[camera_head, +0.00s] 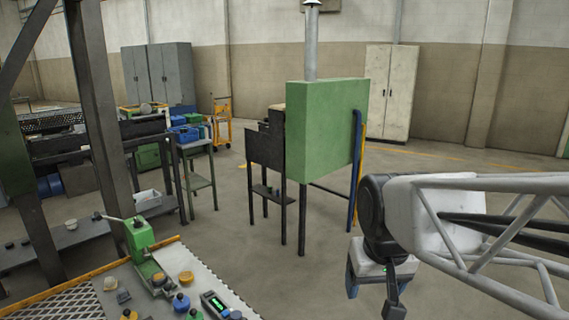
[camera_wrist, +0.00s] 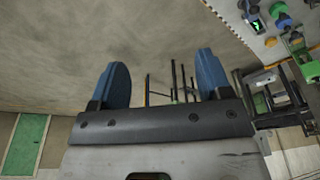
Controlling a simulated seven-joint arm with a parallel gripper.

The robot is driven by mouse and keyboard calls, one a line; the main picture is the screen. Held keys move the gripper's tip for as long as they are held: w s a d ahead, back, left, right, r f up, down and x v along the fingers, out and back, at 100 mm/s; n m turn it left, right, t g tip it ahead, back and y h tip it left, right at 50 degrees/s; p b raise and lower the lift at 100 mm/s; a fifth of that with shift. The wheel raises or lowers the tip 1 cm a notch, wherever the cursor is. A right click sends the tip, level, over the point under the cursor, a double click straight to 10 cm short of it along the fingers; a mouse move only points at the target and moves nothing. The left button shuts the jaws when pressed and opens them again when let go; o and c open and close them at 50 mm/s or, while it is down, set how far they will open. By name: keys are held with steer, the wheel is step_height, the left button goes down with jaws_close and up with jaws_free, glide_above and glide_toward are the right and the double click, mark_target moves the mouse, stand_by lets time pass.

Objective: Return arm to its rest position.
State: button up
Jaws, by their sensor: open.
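My gripper (camera_head: 372,284) hangs at the right in the head view, at the end of my white lattice arm, over bare floor and in front of the green furnace (camera_head: 325,125). In the wrist view my gripper (camera_wrist: 160,82) shows two blue fingers set wide apart. Nothing is between them but distant floor and thin dark legs. The gripper is open and empty, touching nothing that I can see.
A bench (camera_head: 90,285) at the lower left bears a green press (camera_head: 139,236), a meter with a green display (camera_head: 214,304) and several small knobs. A dark post (camera_head: 100,110) stands at left. Pale cabinets (camera_head: 391,92) stand at the back wall. Floor around the gripper is clear.

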steer(key=s+d+f, duration=0.3)
steer(key=s, duration=0.5)
steer(key=shift+f+m, duration=0.15)
steer(key=shift+m, duration=0.15)
